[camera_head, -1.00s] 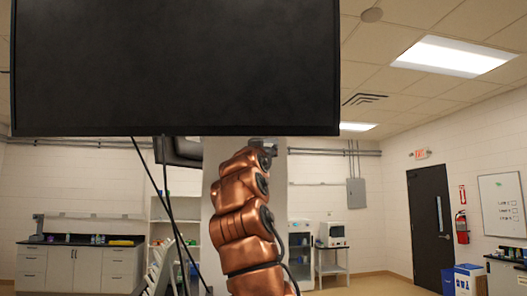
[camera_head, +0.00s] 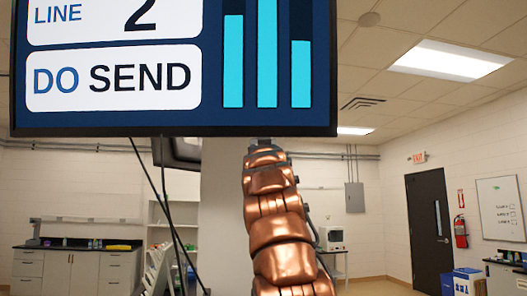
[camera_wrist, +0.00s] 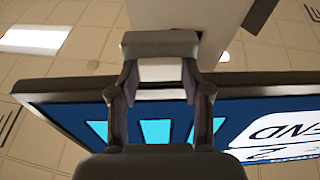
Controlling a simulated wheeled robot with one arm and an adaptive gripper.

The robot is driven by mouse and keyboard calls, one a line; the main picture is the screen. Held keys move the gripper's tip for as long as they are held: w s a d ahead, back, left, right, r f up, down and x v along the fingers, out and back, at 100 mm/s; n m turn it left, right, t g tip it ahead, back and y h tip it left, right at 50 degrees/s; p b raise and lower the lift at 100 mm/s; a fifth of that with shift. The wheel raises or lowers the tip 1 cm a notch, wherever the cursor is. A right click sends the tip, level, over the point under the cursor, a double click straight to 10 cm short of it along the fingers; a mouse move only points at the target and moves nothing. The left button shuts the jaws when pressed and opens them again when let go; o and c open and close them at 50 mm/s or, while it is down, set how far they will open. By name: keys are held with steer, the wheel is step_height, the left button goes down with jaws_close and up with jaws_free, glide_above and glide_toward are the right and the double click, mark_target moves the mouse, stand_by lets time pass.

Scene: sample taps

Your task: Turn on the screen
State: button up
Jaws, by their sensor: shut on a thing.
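The screen (camera_head: 210,80) fills the upper left of the head view. It is lit, with "LINE 2", "DO SEND" and cyan bars on dark blue. In the wrist view the lit screen (camera_wrist: 60,118) appears upside down, crossing behind my gripper (camera_wrist: 160,62). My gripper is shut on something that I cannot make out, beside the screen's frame. Whether it touches the frame is unclear. In the head view my copper arm rises to just under the screen's lower edge, and the gripper itself is hidden there.
Dark cables (camera_head: 165,200) hang below the screen, left of my arm. A second dark monitor (camera_head: 180,152) is partly hidden behind it. Cabinets (camera_head: 75,268) stand at the back left. A dark door (camera_head: 428,225) and a whiteboard (camera_head: 501,208) are at the right.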

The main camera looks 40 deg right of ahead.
steer(key=shift+n+t+y, duration=0.4)
steer(key=shift+t+y, duration=0.1)
steer(key=shift+y, duration=0.1)
steer(key=shift+f, duration=0.2)
steer(key=o, duration=1.2)
steer(key=shift+s, duration=0.15)
steer(key=shift+c, duration=0.2)
steer(key=shift+s, duration=0.1)
steer(key=v, duration=1.1)
steer(key=shift+s+a, duration=0.3)
steer(key=shift+f, duration=0.1)
